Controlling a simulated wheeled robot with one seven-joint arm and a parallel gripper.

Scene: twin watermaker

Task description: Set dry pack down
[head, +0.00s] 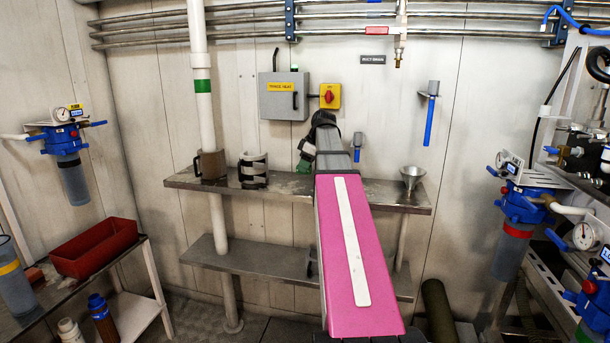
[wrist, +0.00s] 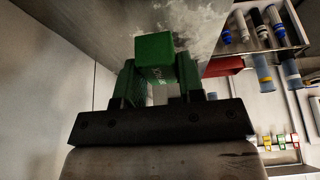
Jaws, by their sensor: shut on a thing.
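The dry pack, a small green block (wrist: 155,52) with faint lettering on its side, sits between the fingers of my gripper (wrist: 158,72) in the wrist view. My gripper is shut on it. In the head view, my gripper (head: 308,150) is at the back of the steel shelf (head: 283,186), largely hidden behind my pink arm. A bit of the green pack (head: 303,167) shows just below it, close to the shelf top. I cannot tell whether the pack touches the shelf.
A grey control box (head: 284,96) is on the wall behind. Shelf top between holder and gripper is clear.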

